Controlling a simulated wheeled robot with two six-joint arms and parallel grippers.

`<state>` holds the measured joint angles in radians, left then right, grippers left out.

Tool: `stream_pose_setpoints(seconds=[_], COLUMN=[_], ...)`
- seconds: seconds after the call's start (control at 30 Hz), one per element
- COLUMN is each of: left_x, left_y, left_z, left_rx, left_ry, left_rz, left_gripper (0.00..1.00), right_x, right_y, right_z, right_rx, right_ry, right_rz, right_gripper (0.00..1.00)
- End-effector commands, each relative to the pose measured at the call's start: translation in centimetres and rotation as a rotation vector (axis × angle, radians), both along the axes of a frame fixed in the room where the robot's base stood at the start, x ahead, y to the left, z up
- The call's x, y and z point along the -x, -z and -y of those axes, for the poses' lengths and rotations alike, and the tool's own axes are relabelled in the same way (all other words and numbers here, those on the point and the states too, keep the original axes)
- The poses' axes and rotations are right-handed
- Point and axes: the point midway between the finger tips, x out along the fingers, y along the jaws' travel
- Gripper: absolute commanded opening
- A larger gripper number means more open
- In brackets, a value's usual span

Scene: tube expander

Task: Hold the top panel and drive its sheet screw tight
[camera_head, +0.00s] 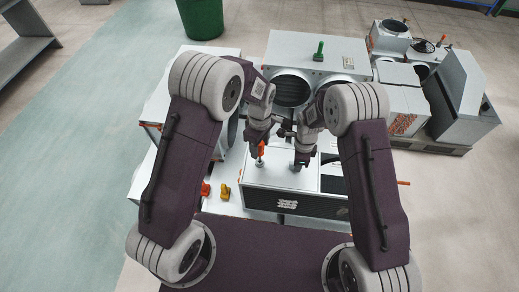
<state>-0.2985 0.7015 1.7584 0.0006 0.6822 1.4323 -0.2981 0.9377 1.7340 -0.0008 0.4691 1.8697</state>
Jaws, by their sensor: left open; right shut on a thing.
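The white top panel (262,178) lies on the unit in front of me, with a dark opening at its right. My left gripper (261,141) is open and points down just above an orange-handled item (261,149), whose pale lower end meets the panel. I cannot tell whether the jaws touch it. My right gripper (302,151) is shut on a small dark thing (301,160) low over the panel, to the right of the orange item. What that thing is, and whether it touches the panel, is too small to tell. I cannot make out the sheet screw.
A yellow item (225,192) and a red item (205,189) stand left of the panel. A green-handled tool (319,51) stands on the white fan unit (301,51) behind. More units (401,97) sit at the back right. A green bin (202,17) stands far back.

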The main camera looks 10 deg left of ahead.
Motion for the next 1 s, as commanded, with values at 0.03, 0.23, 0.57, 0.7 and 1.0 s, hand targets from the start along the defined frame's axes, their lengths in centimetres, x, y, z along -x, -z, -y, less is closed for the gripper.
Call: stream_pose_setpoints(seconds=[0.03,0.23,0.57,0.7,1.0], left_x=[-0.1,-0.1,0.0,0.0,0.0], left_y=[-0.7,-3.2,-5.4,-5.4,-5.3], left_z=[0.0,0.0,0.0,0.0,0.0], left_rx=[0.001,0.001,0.000,0.000,0.000], left_ry=[0.000,-0.001,-0.001,-0.001,-0.001], left_rz=[0.003,0.003,0.000,0.000,0.000], left_gripper=[0.51,0.51,0.51,0.51,0.51], right_x=[0.0,0.0,0.0,0.0,0.0], right_y=[0.0,0.0,0.0,0.0,0.0], right_z=[0.0,0.0,0.0,0.0,0.0], right_rx=[0.000,0.000,0.000,0.000,0.000], right_ry=[-0.001,-0.001,-0.001,-0.001,-0.001], right_rz=[0.000,0.000,-0.001,-0.001,-0.001], right_gripper=[0.00,0.00,0.00,0.00,0.00])
